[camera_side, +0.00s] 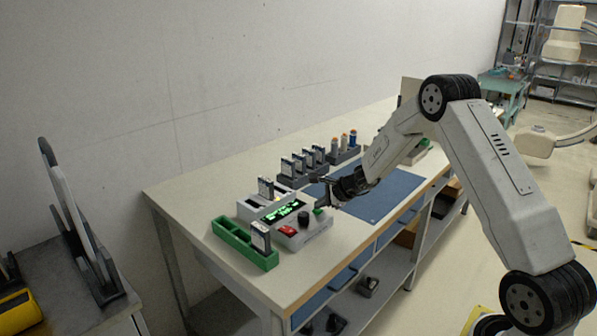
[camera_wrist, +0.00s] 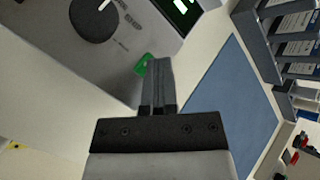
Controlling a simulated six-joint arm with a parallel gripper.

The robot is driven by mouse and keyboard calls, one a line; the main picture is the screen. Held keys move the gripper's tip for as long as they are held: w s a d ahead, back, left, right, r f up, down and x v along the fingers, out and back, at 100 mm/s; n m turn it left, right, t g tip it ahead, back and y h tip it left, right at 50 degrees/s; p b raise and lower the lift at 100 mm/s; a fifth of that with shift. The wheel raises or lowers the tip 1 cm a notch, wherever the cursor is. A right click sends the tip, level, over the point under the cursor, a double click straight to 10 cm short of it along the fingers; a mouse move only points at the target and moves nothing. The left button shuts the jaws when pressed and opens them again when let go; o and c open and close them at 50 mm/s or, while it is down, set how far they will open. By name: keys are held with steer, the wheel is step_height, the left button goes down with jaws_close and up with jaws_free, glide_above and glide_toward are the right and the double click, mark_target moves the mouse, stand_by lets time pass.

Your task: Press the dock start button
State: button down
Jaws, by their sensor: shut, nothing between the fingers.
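The dock (camera_side: 307,234) is a pale grey box on the bench with a green-lit display (camera_side: 285,213), a black knob (camera_side: 304,218), a red button (camera_side: 288,230) and a green button (camera_side: 318,211). The wrist view shows the knob (camera_wrist: 93,17) and the green button (camera_wrist: 145,65) at the dock's edge. My gripper (camera_side: 322,203) is shut and empty, with its fingertips over the green button's side of the dock. In the wrist view the fingers (camera_wrist: 159,62) partly cover the green button. I cannot tell whether they touch it.
A green tray (camera_side: 232,236) with a card-like module (camera_side: 261,237) stands left of the dock. Grey racks (camera_side: 294,179) with several modules stand behind. A blue mat (camera_side: 385,195) lies to the right, mostly clear.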

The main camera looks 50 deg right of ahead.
steer(key=shift+r, duration=0.65)
steer(key=shift+r, duration=0.2)
steer(key=shift+r, duration=2.35)
step_height(320, 180, up, 7)
glide_above(321, 210)
steer(key=d+r, duration=0.3)
steer(key=d, duration=0.6)
steer(key=shift+s, duration=0.2)
stand_by(0.7)
steer(key=shift+a, duration=0.15)
